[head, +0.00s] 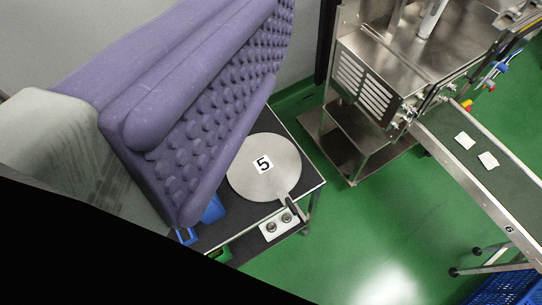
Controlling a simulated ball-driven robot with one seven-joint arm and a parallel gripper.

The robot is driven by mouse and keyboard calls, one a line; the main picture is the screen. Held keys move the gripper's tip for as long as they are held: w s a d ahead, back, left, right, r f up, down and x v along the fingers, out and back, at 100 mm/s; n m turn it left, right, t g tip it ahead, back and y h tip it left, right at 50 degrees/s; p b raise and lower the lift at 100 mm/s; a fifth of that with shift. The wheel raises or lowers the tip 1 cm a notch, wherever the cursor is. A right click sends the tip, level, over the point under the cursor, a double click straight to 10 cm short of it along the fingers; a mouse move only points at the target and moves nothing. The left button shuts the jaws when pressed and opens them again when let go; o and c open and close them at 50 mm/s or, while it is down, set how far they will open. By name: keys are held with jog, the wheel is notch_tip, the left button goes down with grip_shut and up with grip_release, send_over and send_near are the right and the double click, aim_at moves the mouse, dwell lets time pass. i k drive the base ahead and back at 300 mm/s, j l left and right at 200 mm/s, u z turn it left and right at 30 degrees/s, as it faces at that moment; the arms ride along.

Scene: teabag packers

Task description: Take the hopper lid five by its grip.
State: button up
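The hopper lid five (278,184) is a round grey metal disc with a white label reading 5. It lies flat on a black-topped cart in the middle of the head view. Its upper left rim is close to or behind my gripper in the picture. A small dark grip (292,206) sticks out at its lower right rim. My gripper (205,130) shows as one large purple finger with a bumpy face, at upper left, nearer the camera than the lid. The bumpy face is bare and nothing touches it. The other finger is not visible.
The cart (311,177) also carries a white panel (272,230) with two knobs, beside the grip. Blue items (212,210) are half hidden by the finger. A steel machine (383,75) and a conveyor (448,151) with two white packets stand right. Green floor (375,235) is free between.

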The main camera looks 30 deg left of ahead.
aim_at(266, 166)
jog(key=i+l+u, duration=0.1)
jog(key=u, duration=2.25)
jog(key=k+l+u, duration=0.1)
jog(key=l+u, duration=0.35)
jog(key=k+l+u, duration=0.1)
jog(key=l+u, duration=0.3)
jog(key=k+l+u, duration=0.2)
jog(key=u, duration=0.25)
jog(key=k+l+u, duration=0.2)
jog(key=u, duration=0.2)
jog(key=k+l+u, duration=0.2)
jog(key=u, duration=0.25)
jog(key=k+l+u, duration=0.15)
jog(key=k, duration=0.7)
jog(key=k+l+u, duration=0.1)
jog(key=k, duration=0.75)
jog(key=i+l, duration=0.1)
jog(key=l, duration=0.5)
jog(key=i, duration=0.05)
